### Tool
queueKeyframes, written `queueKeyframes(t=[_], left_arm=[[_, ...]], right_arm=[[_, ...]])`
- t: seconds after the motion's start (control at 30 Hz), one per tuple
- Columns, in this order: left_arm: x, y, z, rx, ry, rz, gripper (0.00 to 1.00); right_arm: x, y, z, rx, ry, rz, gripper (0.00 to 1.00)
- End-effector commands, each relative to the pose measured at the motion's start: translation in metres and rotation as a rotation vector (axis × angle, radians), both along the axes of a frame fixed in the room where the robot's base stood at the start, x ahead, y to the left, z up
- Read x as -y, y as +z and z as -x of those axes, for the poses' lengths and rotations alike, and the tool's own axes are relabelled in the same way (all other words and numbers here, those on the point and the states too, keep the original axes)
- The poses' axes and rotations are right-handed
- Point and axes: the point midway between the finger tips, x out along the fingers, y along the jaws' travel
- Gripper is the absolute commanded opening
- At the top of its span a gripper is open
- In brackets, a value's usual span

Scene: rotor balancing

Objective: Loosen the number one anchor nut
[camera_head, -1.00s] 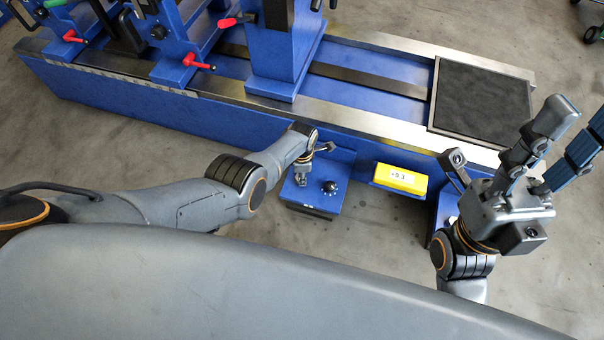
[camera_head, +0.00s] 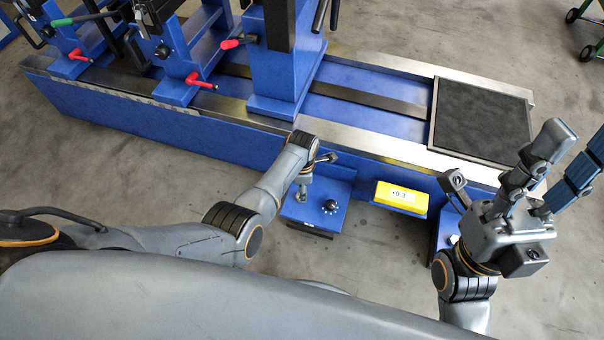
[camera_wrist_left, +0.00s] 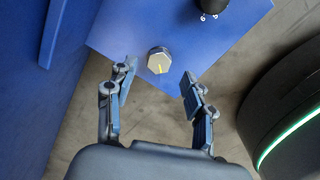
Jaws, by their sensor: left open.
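A silver hex nut (camera_wrist_left: 159,62) with a yellow mark on its top stands on the blue box (camera_wrist_left: 150,25) in the left wrist view. No number shows beside it, so I cannot tell that it is number one. My left gripper (camera_wrist_left: 155,85) is open, its two fingers on either side of the nut's near side, apart from it. In the head view my left gripper (camera_head: 303,192) is small, over the left part of the blue box (camera_head: 338,212), and hides the nut. My right gripper (camera_head: 578,142) is raised at the right, its fingers apart and empty.
A yellow display (camera_head: 401,197) is further right. The long blue machine bed (camera_head: 160,120) carries stands with red levers and a black pad (camera_head: 482,120). Floor is clear in front.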

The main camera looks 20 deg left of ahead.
Motion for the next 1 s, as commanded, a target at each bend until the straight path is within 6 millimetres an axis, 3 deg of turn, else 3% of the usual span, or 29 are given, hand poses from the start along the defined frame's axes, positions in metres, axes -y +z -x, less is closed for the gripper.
queueKeyframes(t=[0.43, 1.0], left_arm=[[0.0, 0.069, 0.0, 0.001, 0.001, 0.001, 0.53], [-0.001, 0.078, 0.001, -0.001, 0.001, 0.0, 0.53]], right_arm=[[0.0, 0.0, 0.0, 0.0, 0.0, 0.001, 0.4], [0.0, 0.0, 0.0, -0.001, 0.0, 0.001, 0.4]])
